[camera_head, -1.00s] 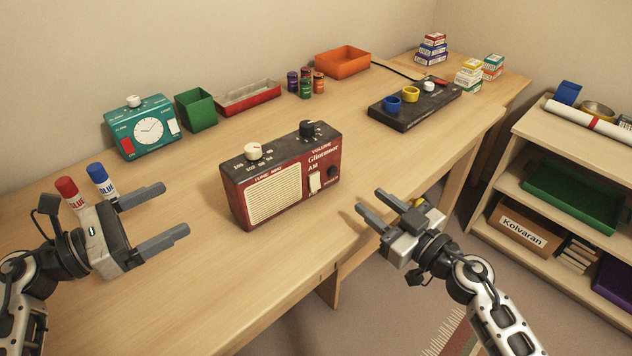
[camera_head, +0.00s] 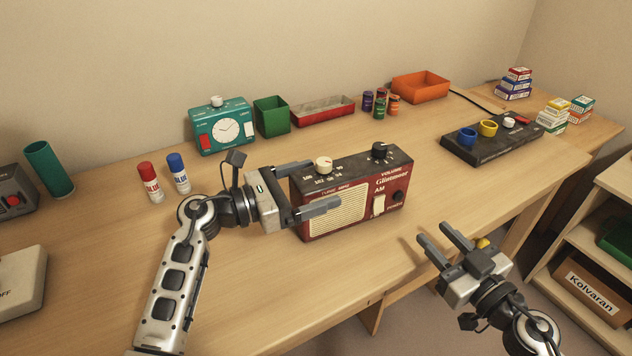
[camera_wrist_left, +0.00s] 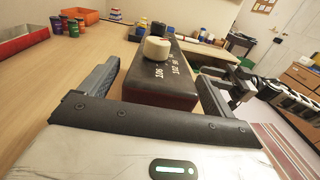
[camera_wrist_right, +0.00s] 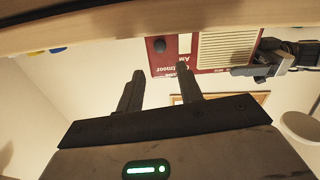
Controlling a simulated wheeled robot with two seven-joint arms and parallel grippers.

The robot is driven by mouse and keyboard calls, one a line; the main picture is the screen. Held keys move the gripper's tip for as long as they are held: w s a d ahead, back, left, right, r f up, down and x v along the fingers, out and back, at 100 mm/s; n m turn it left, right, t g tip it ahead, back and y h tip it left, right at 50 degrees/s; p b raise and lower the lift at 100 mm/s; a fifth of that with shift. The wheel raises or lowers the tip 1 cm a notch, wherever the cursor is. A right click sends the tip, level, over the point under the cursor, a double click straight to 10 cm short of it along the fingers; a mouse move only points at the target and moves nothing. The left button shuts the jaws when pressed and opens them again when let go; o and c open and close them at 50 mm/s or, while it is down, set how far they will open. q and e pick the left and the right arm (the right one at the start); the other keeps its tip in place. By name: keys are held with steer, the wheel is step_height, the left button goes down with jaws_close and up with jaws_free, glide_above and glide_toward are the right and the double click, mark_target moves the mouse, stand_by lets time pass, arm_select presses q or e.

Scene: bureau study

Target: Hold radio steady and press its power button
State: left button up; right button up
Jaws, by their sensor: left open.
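The dark red radio (camera_head: 350,202) stands upright on the desk, with a cream grille, a cream knob and a black knob on top. A cream rocker switch (camera_head: 379,205) and a small dark round control (camera_head: 397,196) are on its front right. My left gripper (camera_head: 318,185) is open at the radio's left end, one finger before the front and one behind. In the left wrist view the radio (camera_wrist_left: 160,92) lies between the fingers, unclamped. My right gripper (camera_head: 434,234) is open and empty, to the right of the radio and apart from it, near the desk edge.
Two glue sticks (camera_head: 151,182) stand left, behind my left arm. A black panel (camera_head: 490,143) lies right. The desk front is clear.

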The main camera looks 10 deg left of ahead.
arm_select(q)
steer(key=shift+w+d, duration=0.3)
steer(key=shift+d, duration=0.2)
steer(key=c, duration=1.7)
arm_select(e)
steer(key=shift+c, duration=0.9)
arm_select(q)
steer(key=shift+c, duration=0.2)
arm_select(e)
jaws_close()
